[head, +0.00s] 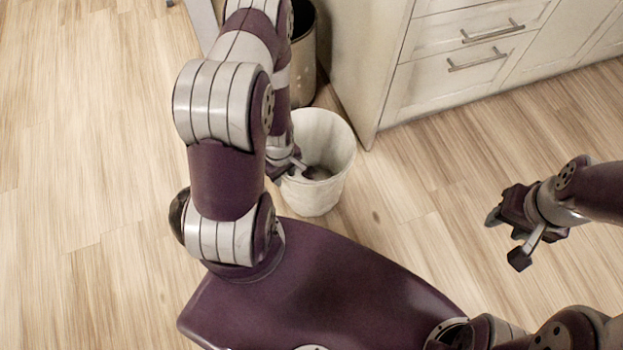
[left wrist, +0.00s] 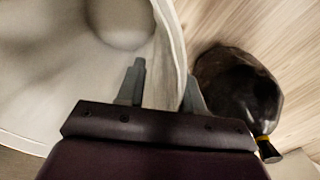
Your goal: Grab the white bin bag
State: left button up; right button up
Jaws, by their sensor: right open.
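The white bin bag (head: 327,138) is an upright, open-topped, pale bucket-like shape on the floor in the head view. In the left wrist view its pale wall (left wrist: 60,80) fills the left side. My left gripper (head: 290,169) is at its left side, partly hidden by my arm. In the left wrist view the fingers of my left gripper (left wrist: 163,90) stand apart on either side of the bag's edge. I cannot tell whether they press on it. My right gripper (head: 507,238) is open and empty above the floor at the right.
A dark bin (head: 303,60) stands behind the white one, partly hidden by my arm. A cream drawer cabinet (head: 425,85) is close on the right. A dark rounded object (left wrist: 235,85) I cannot identify shows right of my left gripper. The wooden floor (head: 90,150) is clear at left.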

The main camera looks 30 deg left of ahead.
pick_arm(q)
grip_shut()
jog(key=shift+r, duration=0.1)
